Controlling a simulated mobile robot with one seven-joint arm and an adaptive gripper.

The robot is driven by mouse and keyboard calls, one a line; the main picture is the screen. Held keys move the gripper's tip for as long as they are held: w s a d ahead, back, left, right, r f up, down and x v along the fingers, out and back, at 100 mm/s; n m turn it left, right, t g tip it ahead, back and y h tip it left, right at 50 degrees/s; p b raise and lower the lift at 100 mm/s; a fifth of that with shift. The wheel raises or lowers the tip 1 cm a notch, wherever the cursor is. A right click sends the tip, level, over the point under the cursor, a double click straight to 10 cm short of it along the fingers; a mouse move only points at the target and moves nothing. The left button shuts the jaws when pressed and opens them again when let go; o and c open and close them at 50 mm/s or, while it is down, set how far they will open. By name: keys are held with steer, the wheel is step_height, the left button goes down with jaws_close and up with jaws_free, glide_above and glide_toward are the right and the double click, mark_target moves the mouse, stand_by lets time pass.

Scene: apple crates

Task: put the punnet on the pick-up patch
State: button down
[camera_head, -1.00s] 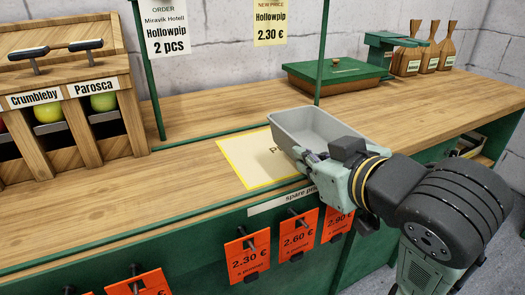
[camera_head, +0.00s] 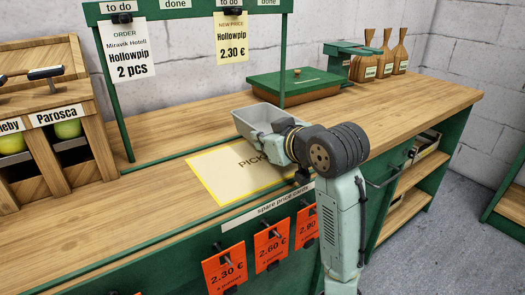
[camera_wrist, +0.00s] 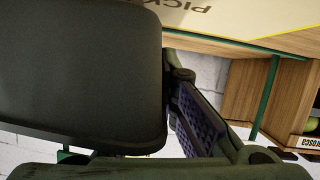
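The grey, open-topped punnet (camera_head: 258,117) is at the back right of the pick-up patch (camera_head: 222,178) in the head view. It looks empty and appears to be off the counter, but its underside is hidden. The patch is a pale sheet with a yellow border, lying flat on the counter. My gripper (camera_head: 287,146) is at the punnet's near right side, largely hidden by my arm. In the wrist view, the dark punnet wall (camera_wrist: 85,75) fills the left, and one padded finger (camera_wrist: 197,118) is against its edge. The other finger is hidden.
A green post (camera_head: 283,60) of the order frame stands behind the punnet. Further back are a green-topped box (camera_head: 297,84), a green device (camera_head: 350,52) and several wooden bottles (camera_head: 385,55). Apple crates (camera_head: 50,130) stand at the left. Orange price cards (camera_head: 225,268) hang on the front.

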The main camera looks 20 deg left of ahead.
steer(key=shift+f, duration=1.7)
steer(key=shift+f, duration=0.15)
steer(key=c, duration=1.8)
jaws_free()
steer(key=v, duration=1.2)
steer(key=shift+r, duration=0.2)
